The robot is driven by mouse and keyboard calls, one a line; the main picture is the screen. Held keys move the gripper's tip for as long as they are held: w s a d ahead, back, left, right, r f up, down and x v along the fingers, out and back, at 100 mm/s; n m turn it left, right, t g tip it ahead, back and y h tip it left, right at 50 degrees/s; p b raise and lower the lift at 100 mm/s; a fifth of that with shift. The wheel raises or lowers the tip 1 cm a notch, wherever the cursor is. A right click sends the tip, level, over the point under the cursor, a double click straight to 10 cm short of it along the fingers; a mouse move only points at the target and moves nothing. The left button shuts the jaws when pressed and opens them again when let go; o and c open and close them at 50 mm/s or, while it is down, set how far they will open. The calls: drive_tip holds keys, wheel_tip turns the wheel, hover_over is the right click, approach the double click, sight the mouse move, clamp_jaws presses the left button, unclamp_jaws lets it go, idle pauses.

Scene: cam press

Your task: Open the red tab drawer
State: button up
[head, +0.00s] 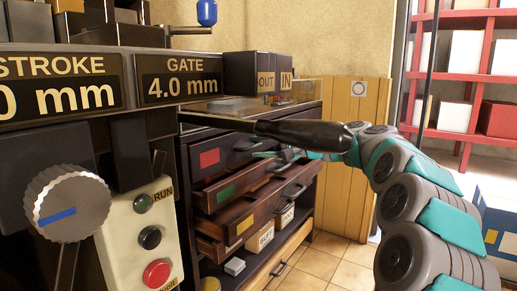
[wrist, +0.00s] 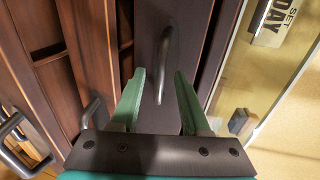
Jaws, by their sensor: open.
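The red tab drawer (head: 209,158) is the top drawer of the dark wood cabinet in the head view, and its front looks shut. Its dark bar handle (head: 244,146) is on the right part of the front. My gripper (head: 268,154) is open in front of that drawer, its teal fingers pointing left. In the wrist view, a dark curved handle (wrist: 165,48) on a dark front shows between the spread fingertips of my gripper (wrist: 160,72). I see no clear contact with either finger. The red tab is out of the wrist view.
Below, the green tab drawer (head: 226,193) and the yellow tab drawer (head: 245,223) stand partly pulled out. A black lever (head: 300,133) crosses in front of the cabinet top. A control box (head: 142,235) and a dial (head: 68,205) stand at left. Tiled floor is free at right.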

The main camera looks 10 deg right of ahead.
drive_tip(key=shift+w+a, duration=0.15)
drive_tip(key=shift+a, duration=0.05)
drive_tip(key=shift+c, duration=0.2)
clamp_jaws()
idle(1.2)
